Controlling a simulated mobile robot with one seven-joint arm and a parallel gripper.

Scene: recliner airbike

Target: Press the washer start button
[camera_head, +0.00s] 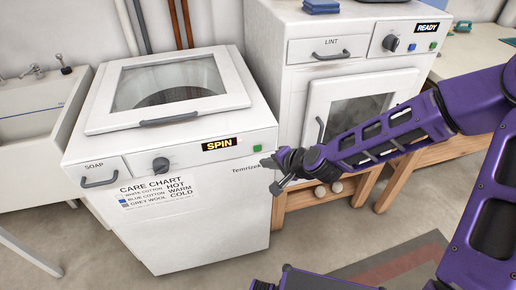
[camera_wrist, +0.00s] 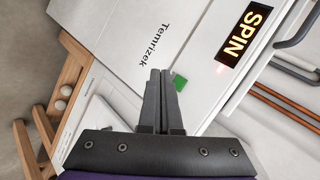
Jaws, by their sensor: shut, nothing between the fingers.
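The white washer (camera_head: 190,215) stands left of centre in the head view, its top lid closed. Its lit display (camera_head: 219,144) reads "SPIN" and also shows in the wrist view (camera_wrist: 241,35). The green start button (camera_head: 257,148) is on the front panel, right of the display. In the wrist view the green button (camera_wrist: 180,83) is just right of my fingers, partly hidden by them. My gripper (camera_head: 266,162) is shut and empty, its tips close to the button; the closed fingers also show in the wrist view (camera_wrist: 158,73). I cannot tell whether they touch the panel.
The washer panel also has a dark knob (camera_head: 161,165) and a soap drawer (camera_head: 99,172). A second white machine (camera_head: 340,75), its display reading "READY", stands on a wooden base behind my forearm. A sink (camera_head: 35,115) is at the left and a workbench (camera_head: 480,62) at the right.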

